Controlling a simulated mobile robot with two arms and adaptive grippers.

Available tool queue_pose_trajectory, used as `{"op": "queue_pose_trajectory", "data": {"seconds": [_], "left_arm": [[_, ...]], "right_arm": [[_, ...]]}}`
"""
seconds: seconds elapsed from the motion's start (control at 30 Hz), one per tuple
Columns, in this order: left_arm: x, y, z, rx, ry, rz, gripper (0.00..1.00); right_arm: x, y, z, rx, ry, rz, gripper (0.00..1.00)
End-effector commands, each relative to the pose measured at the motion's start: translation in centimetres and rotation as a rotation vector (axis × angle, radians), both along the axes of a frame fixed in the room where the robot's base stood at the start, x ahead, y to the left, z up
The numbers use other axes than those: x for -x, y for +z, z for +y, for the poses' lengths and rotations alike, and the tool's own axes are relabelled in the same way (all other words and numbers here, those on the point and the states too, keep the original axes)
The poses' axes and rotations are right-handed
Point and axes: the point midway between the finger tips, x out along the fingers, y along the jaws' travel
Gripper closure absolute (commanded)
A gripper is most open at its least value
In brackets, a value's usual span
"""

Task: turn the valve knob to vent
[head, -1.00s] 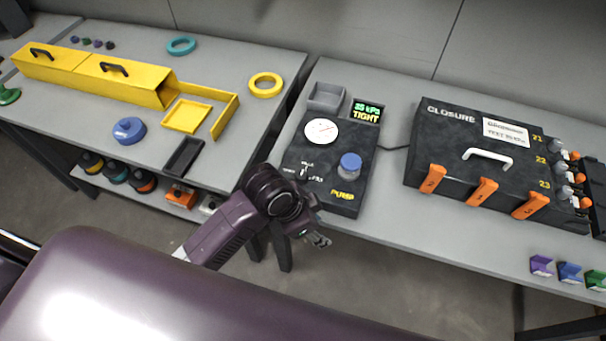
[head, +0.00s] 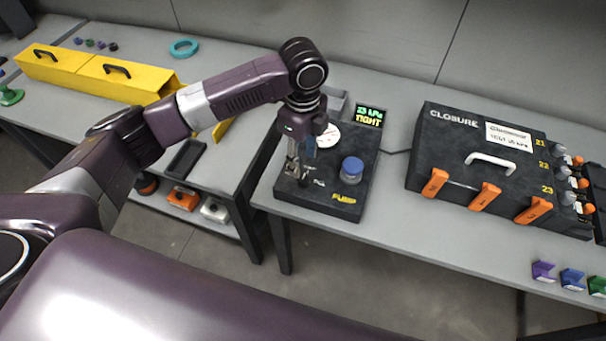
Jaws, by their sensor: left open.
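The black pump box (head: 325,198) stands at the front left of the right-hand table, with a blue knob (head: 351,170) on its right side and a yellow PUMP label. A round white gauge (head: 328,136) on it is partly covered by my gripper. My left gripper (head: 297,174) is open and points down at the box's left part, where the small valve knob is. The fingers hide most of the valve knob, so I cannot tell whether they touch it. The small display (head: 369,115) behind the box reads about 23 kPa and TIGHT in green. My right gripper is not in view.
A black CLOSURE case (head: 470,160) with orange latches and a white handle stands to the right. A grey tray (head: 337,104) is behind the gripper. A yellow trough (head: 95,72) lies on the left table. A gap separates the tables.

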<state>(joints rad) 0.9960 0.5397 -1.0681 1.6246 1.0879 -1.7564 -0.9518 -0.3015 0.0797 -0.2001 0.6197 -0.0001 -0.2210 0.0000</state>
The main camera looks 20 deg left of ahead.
Motion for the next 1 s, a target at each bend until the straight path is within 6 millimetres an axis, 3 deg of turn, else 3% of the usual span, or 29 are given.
{"op": "queue_pose_trajectory", "data": {"seconds": [0.53,0.87,1.0], "left_arm": [[0.0,-7.0,0.0,-0.001,0.002,0.000,0.59],[0.0,-7.7,0.0,0.000,0.002,-0.003,0.59],[0.0,-7.7,0.0,0.000,0.002,-0.003,0.71]], "right_arm": [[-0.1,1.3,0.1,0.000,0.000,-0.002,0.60],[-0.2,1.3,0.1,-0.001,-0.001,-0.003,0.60],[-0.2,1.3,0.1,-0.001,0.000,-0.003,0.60]]}}
